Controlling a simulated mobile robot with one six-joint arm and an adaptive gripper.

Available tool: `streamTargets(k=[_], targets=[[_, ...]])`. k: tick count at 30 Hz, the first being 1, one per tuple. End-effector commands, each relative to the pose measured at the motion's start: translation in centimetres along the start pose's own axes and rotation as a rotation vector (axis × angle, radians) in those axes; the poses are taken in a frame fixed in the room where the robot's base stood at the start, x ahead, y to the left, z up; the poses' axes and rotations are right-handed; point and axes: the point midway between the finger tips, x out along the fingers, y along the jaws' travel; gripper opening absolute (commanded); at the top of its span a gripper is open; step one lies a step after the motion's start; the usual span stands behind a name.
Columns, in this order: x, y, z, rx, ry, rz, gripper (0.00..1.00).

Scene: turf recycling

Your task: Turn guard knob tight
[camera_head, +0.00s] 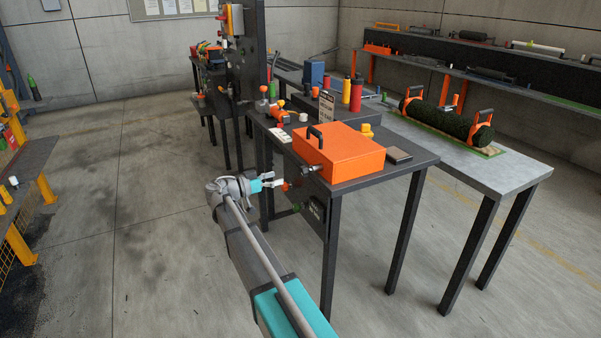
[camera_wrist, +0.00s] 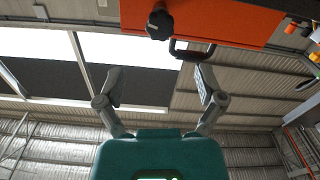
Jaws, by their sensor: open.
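The guard is an orange box (camera_head: 338,153) with a black handle on top, standing on the dark table. A dark knob (camera_head: 312,169) sticks out from its near side, low toward the left corner. In the wrist view the black knob (camera_wrist: 159,24) shows at the top, against the orange guard (camera_wrist: 215,18). My gripper (camera_head: 276,182) is just off the table's near left edge, to the left of the knob and slightly lower. In the wrist view my gripper (camera_wrist: 160,83) has its fingers wide apart with nothing between them. The knob lies beyond the fingertips, apart from them.
Below the table edge hangs a dark box (camera_head: 311,214) with a green-tipped part beside it. Red and yellow bottles (camera_head: 356,94) stand behind the guard. A turf roll (camera_head: 447,122) lies on the grey table at right.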

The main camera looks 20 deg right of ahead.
Motion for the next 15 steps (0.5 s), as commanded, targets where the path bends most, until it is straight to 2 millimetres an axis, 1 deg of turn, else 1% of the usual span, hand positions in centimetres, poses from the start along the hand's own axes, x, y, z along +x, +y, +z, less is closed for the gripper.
streamTargets(k=[1,6,15], targets=[[0.9,0.0,0.0,0.000,0.000,0.002,0.88],[3.5,0.0,0.0,0.000,0.000,0.001,0.88],[7.8,0.0,0.0,0.000,0.000,0.000,0.88]])
